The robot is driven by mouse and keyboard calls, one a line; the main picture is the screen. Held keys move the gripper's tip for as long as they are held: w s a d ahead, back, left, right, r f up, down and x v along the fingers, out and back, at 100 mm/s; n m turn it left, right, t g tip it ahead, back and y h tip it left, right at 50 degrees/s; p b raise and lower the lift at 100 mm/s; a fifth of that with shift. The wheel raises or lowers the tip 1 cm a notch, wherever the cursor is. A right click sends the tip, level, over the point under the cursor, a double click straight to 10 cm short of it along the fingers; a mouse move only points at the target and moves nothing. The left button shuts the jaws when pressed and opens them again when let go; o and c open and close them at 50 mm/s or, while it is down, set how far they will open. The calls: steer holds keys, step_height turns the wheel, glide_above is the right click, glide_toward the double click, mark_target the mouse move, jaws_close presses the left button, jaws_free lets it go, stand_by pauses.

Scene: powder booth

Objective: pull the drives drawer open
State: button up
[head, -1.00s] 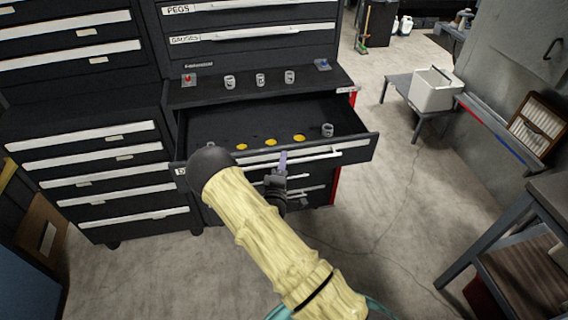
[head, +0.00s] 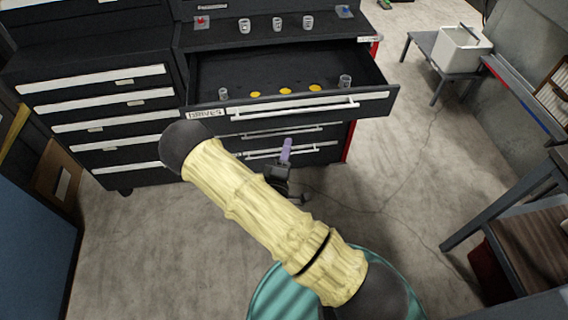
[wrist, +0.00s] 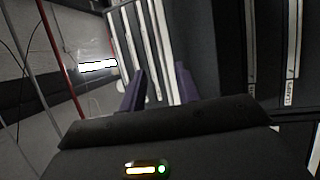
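The drives drawer (head: 379,104), labelled DRIVES, stands pulled well out of the black cabinet, with its inside showing. Its long white bar handle (head: 330,106) runs along the front. Several yellow discs and two small grey cans (head: 345,81) lie inside. My gripper (head: 287,146) is in front of the cabinet, below and apart from that handle, near the lower drawers in the picture. In the wrist view its two purple fingers (wrist: 160,88) are spread with nothing held between them. White drawer strips (wrist: 157,45) show beyond them.
The cabinet top (head: 225,41) carries three cans, a red item and a blue item. Another drawer cabinet (head: 60,108) stands at left. A white bin (head: 462,50) sits on a low bench at right. A dark table (head: 530,225) is near right. Floor between is clear.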

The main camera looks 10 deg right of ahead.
steer(key=v, duration=0.3)
steer(key=shift+s, duration=0.25)
steer(key=w+d+m+g+y+p, duration=0.15)
steer(key=w+m+g, duration=0.25)
steer(key=m+g, duration=0.4)
steer(key=s+d+r+m+g+y+p, duration=0.1)
steer(key=s+d+r+m+g+y, duration=0.1)
steer(key=s+r, duration=0.5)
steer(key=s+d+r+m+g+y+p, duration=0.2)
steer(key=s+d+r+g+y, duration=0.1)
steer(key=s+r, duration=0.5)
steer(key=r+g+y, duration=0.1)
steer(key=g, duration=0.1)
steer(key=shift+s+d+r+m+g, duration=0.2)
steer(key=shift+s+d+m+g, duration=0.1)
steer(key=shift+g, duration=0.1)
